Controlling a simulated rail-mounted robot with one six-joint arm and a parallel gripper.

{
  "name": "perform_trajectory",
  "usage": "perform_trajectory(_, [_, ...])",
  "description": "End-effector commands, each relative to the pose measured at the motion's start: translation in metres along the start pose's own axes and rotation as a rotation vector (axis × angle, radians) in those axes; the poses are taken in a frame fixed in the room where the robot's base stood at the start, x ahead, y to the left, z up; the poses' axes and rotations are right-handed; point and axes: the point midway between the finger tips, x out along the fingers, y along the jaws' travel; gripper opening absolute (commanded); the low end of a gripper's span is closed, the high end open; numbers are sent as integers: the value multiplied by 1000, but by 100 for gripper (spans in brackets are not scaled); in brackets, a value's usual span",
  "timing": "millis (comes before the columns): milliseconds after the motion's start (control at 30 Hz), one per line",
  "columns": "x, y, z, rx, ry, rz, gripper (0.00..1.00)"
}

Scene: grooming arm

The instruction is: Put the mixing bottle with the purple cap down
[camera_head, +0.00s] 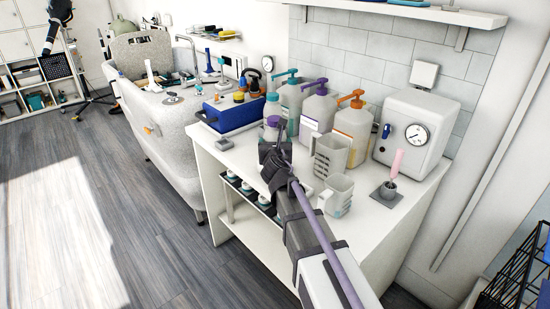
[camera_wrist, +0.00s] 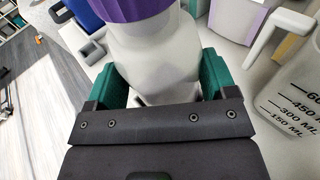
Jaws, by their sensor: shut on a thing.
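The mixing bottle (camera_wrist: 155,55) has a pale grey body and a purple cap (camera_wrist: 130,8). It is upright between the green fingers of my gripper (camera_wrist: 160,85), which is shut on its body. In the head view the same bottle (camera_head: 270,133) shows just beyond my gripper (camera_head: 271,146), over the front left part of the white counter (camera_head: 215,160). My gripper hides its lower part there, so I cannot tell whether its base touches the counter.
Pump bottles with teal (camera_head: 291,97), purple (camera_head: 319,108) and orange (camera_head: 352,125) tops stand behind. Clear measuring jugs (camera_head: 330,155) (camera_head: 337,194) stand to the right. A blue case (camera_head: 228,115) lies to the left. A gauge box (camera_head: 415,130) and a pink-handled tool (camera_head: 397,163) are farther right.

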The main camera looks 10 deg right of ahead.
Motion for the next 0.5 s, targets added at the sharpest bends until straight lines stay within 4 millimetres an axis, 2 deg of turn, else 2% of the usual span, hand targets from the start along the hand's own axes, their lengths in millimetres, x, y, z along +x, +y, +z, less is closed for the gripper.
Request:
perform_trajectory(33, [3,0,-18,0,0,0,48])
perform_trajectory(200, [2,0,-12,0,0,0,48])
perform_trajectory(400, [2,0,-17,0,0,0,48])
perform_trajectory(433, [2,0,-16,0,0,0,80])
perform_trajectory(500, [2,0,-16,0,0,0,87])
